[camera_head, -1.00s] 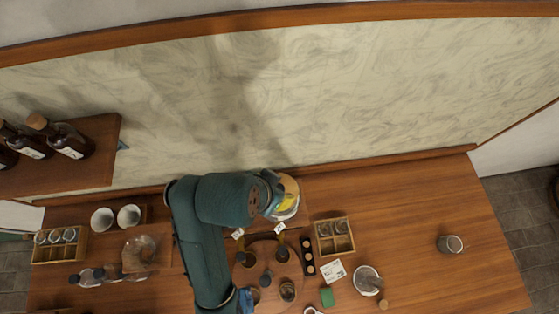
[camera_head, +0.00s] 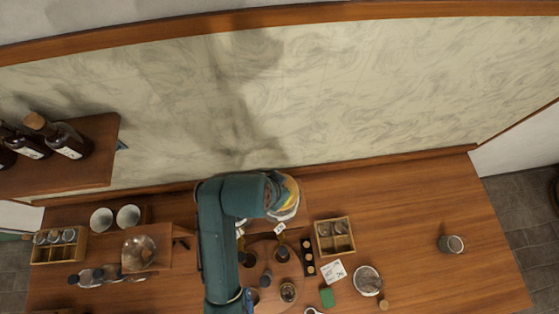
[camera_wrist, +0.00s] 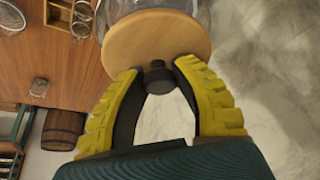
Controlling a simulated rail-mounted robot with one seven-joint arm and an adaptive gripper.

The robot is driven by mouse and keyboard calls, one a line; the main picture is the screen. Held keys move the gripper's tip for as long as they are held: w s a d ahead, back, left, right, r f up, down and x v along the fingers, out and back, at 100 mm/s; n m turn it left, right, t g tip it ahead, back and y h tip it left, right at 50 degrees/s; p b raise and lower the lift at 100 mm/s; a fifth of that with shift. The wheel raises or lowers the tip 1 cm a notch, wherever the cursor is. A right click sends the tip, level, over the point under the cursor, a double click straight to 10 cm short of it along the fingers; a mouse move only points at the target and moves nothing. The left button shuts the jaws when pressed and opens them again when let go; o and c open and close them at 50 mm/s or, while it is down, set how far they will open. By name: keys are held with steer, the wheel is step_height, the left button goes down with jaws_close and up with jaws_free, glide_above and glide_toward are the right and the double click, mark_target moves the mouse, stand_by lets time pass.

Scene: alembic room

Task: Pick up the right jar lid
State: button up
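A round wooden jar lid (camera_wrist: 150,42) with a dark knob (camera_wrist: 158,78) fills the upper middle of the wrist view. It sits on a clear glass jar (camera_wrist: 135,8), which shows only in part. My gripper (camera_wrist: 159,72) has its two yellow-backed fingers on either side of the knob, with narrow gaps seeming to show at its sides. In the head view, my gripper (camera_head: 288,192) is at the back of the table, and my arm hides much of the jar and lid. A second lidded jar cannot be made out.
A round wooden board (camera_head: 263,246) with small bottles lies in front. A divided wooden box (camera_head: 335,251), a card (camera_head: 335,272) and a glass dish (camera_head: 367,280) stand to the right. The wall backs the table (camera_head: 420,205), whose right side is mostly clear.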

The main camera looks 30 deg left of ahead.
jaws_close()
steer(key=shift+r, duration=0.1)
